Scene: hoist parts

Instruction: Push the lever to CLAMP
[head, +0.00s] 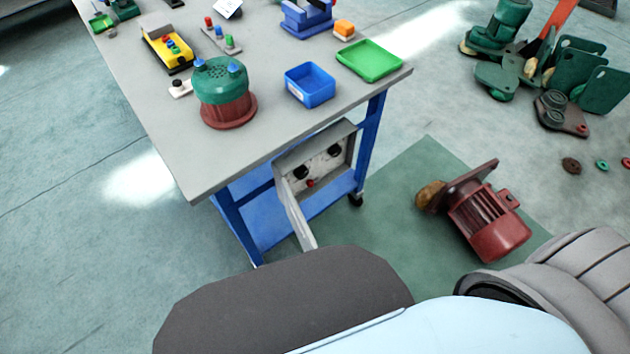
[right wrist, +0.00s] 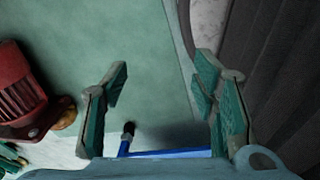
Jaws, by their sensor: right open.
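No lever marked CLAMP can be made out in either view. A blue fixture (head: 306,18) stands at the back of the table; I cannot tell whether it has a lever. A grey control box (head: 318,160) with black knobs and a red button hangs under the tabletop, its door (head: 297,214) open. My right gripper (right wrist: 162,72) is open and empty in the right wrist view, with green mat behind its fingers. Below the fingers is a blue bar (right wrist: 165,153) with a small dark-tipped piece (right wrist: 128,130) I cannot identify. My left gripper is not in view.
The grey table (head: 185,130) carries a green-and-red housing (head: 222,88), a blue bin (head: 310,84), a green tray (head: 370,60) and a yellow pendant (head: 167,48). A red motor (head: 487,218) lies on the green floor mat (head: 400,235). Green hoist parts (head: 575,75) stand at the right.

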